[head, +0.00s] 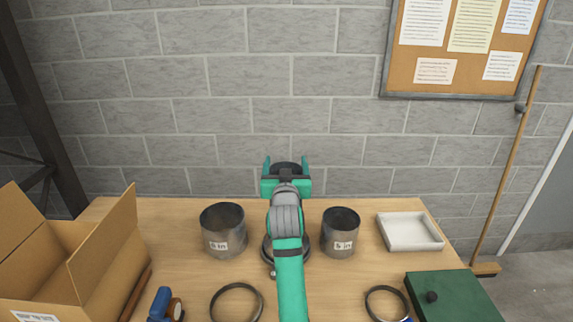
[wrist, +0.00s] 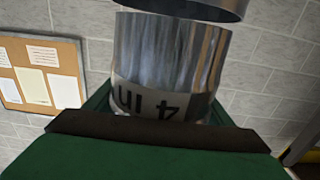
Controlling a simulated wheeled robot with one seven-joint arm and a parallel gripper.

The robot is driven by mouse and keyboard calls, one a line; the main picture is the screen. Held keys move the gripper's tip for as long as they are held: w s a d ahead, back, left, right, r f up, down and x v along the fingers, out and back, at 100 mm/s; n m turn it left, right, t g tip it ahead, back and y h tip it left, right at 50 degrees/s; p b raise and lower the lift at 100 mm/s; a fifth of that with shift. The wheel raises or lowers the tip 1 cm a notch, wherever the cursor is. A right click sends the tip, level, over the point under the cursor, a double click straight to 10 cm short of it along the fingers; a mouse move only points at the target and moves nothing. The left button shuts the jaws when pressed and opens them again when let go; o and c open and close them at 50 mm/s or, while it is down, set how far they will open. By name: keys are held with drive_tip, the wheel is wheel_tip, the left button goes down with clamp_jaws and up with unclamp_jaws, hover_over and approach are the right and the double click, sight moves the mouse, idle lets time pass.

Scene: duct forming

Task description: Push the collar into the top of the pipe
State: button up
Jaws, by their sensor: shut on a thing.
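My gripper (head: 287,170) is raised above the back of the bench, its green fingers on either side of a dark round opening. In the wrist view it is shut on a shiny metal collar (wrist: 170,60), whose "4 in" label appears upside down. A wider metal rim (wrist: 190,8), seemingly the pipe's, crosses the top of that view. A narrow gap shows between this rim and the collar's end, so the two look apart. In the head view my arm hides the pipe; only part of a dark round base (head: 266,252) shows beside it.
Two labelled metal cylinders stand left (head: 223,232) and right (head: 340,235) of my arm. A white tray (head: 408,232), a green box (head: 452,297), loose rings (head: 236,288) and an open cardboard box (head: 75,270) are also on the bench. The block wall is behind.

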drive_tip(key=shift+w+d+f, duration=0.1)
drive_tip(key=shift+f, duration=0.35)
idle(1.3)
drive_tip(key=shift+f, duration=0.1)
drive_tip(key=shift+a, duration=0.2)
drive_tip(key=shift+d, duration=0.1)
drive_tip(key=shift+f, duration=0.2)
idle(0.4)
drive_tip(key=shift+d+f, duration=0.1)
drive_tip(key=shift+f, duration=0.2)
idle(0.5)
drive_tip(key=shift+f, duration=0.4)
